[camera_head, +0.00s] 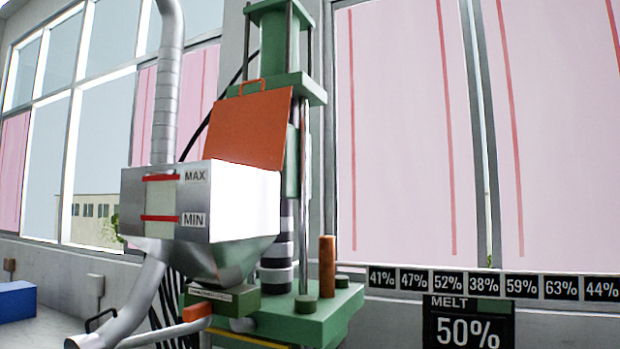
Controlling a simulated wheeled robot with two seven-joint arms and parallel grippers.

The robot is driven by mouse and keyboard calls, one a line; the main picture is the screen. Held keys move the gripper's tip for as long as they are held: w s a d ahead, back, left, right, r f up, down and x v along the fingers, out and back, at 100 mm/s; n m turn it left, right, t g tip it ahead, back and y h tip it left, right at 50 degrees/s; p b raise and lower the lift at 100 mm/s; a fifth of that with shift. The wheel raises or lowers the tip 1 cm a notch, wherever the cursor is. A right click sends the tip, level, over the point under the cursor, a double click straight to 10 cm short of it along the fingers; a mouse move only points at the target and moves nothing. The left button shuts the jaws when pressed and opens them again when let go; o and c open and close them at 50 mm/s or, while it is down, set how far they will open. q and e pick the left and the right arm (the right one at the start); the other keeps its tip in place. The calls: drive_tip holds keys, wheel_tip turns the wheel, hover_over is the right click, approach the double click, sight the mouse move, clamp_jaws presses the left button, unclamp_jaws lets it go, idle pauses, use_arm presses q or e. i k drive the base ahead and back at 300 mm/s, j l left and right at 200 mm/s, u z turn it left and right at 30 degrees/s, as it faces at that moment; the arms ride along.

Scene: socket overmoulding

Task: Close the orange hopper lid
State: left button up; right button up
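The orange hopper lid (248,131) is open. It stands raised and tilted above the back of the metal hopper (231,205), with a small orange handle (240,88) at its upper edge. The hopper is a grey box with a sloped lower part and a front sight window between red MAX and MIN marks. Its opening is hidden from this low angle. Neither of my grippers shows in the head view.
A green machine press (281,47) stands right behind the hopper, with vertical rods and a green base (312,312). A silver duct (166,90) rises behind the hopper's left side. Percent displays (469,331) are at lower right. A blue box (16,301) lies far left.

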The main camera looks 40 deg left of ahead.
sight(251, 130)
drive_tip(key=k+j+z, duration=0.1)
drive_tip(key=j, duration=0.35)
drive_tip(key=k+j+z, duration=0.15)
drive_tip(key=j, duration=0.3)
drive_tip(key=k+j+z, duration=0.1)
drive_tip(key=j, duration=0.35)
drive_tip(key=k+j+z, duration=0.15)
drive_tip(key=j, duration=0.3)
drive_tip(key=k+j+z, duration=0.1)
drive_tip(key=j, duration=0.3)
drive_tip(key=k+j+z, duration=0.15)
drive_tip(key=k+j, duration=0.15)
drive_tip(key=k+j+z, duration=0.1)
drive_tip(key=k+j, duration=0.15)
drive_tip(key=j, duration=0.2)
